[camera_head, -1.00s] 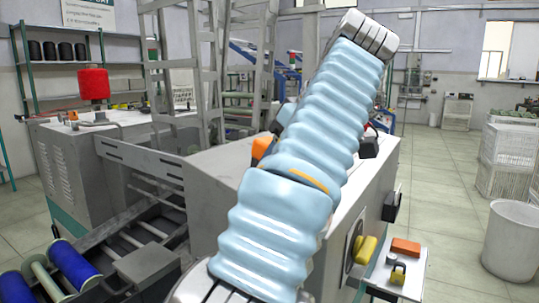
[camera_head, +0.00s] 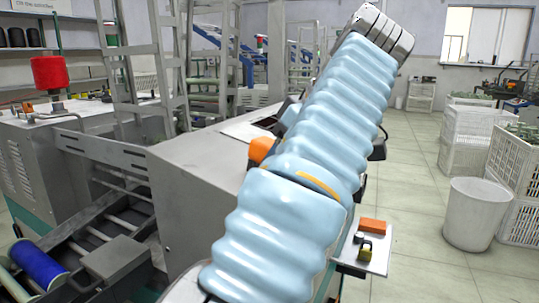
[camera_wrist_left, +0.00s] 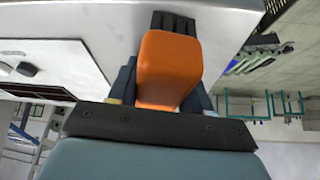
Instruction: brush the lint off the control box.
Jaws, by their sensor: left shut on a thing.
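A grey box-shaped housing (camera_head: 205,175), which looks like the control box, stands in the middle of the head view. Its light top also shows in the left wrist view (camera_wrist_left: 75,22), with a dark panel at the left. My left gripper (camera_wrist_left: 166,78) is shut on an orange brush (camera_wrist_left: 168,60) with a dark bristle end (camera_wrist_left: 173,22). The brush also shows in the head view (camera_head: 261,150), over or beside the housing's top. I cannot tell whether its bristles touch. My pale blue arm hides most of the gripper and part of the housing. No lint can be made out. My right gripper is not in view.
A small side shelf (camera_head: 378,262) holds an orange block (camera_head: 373,225) and a yellow-black item (camera_head: 365,246). A white bin (camera_head: 477,213) and crates (camera_head: 468,140) stand at right. A blue roller (camera_head: 38,265) lies at lower left. The floor between shelf and bin is clear.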

